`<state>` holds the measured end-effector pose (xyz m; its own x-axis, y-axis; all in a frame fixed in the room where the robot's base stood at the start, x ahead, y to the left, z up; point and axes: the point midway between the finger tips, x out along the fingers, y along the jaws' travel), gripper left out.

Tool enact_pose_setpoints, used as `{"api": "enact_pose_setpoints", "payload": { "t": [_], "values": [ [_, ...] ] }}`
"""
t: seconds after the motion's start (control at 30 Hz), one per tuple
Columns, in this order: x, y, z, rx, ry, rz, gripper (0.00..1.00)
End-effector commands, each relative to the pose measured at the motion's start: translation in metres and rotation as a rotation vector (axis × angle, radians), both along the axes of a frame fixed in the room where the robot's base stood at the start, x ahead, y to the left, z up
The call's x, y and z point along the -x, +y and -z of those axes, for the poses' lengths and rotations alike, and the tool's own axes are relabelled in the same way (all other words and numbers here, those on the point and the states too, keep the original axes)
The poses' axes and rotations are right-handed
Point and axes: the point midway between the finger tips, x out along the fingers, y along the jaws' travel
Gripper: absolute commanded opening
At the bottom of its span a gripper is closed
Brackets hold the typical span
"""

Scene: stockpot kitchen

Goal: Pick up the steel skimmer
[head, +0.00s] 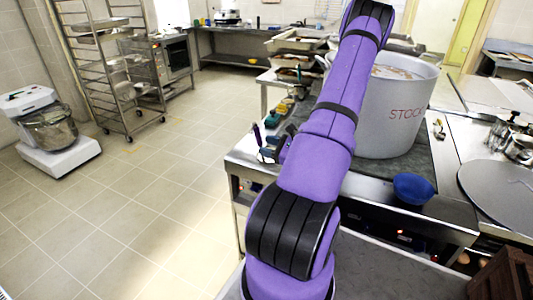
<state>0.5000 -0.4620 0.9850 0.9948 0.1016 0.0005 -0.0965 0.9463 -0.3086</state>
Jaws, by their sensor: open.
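I cannot make out the steel skimmer in the head view; it may be hidden behind my arm or inside the pot. A large pale grey stockpot (387,120) with red lettering stands upright on the counter, right of my arm. Its rim is partly covered by my arm, and something brownish shows inside near the top. My purple arm rises from the bottom centre to the top edge, where it leaves the picture. I cannot make out my gripper or its fingers.
A blue bowl (413,188) sits at the front of the counter. A round grey lid or disc (500,189) lies at the right. Several small items crowd the counter left of my arm. A mixer (47,130) and a rack (112,75) stand left. The tiled floor is clear.

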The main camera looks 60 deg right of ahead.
Motion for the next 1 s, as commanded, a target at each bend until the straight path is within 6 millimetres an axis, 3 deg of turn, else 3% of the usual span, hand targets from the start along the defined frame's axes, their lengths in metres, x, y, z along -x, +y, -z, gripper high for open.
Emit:
{"api": "enact_pose_setpoints", "payload": {
  "t": [0.17,0.47,0.7,0.73,0.93,1.0],
  "values": [
    [-0.010,0.000,0.000,0.000,-0.001,0.000,0.48],
    [-0.049,0.001,0.001,0.001,0.001,-0.002,0.48],
    [-0.053,0.001,0.000,0.001,0.000,-0.001,0.48],
    [-0.053,0.002,0.001,0.001,0.000,-0.001,0.46],
    [-0.053,0.001,0.001,0.000,0.000,-0.001,0.00],
    [-0.053,0.001,0.001,0.000,0.000,-0.001,0.00]
  ]
}}
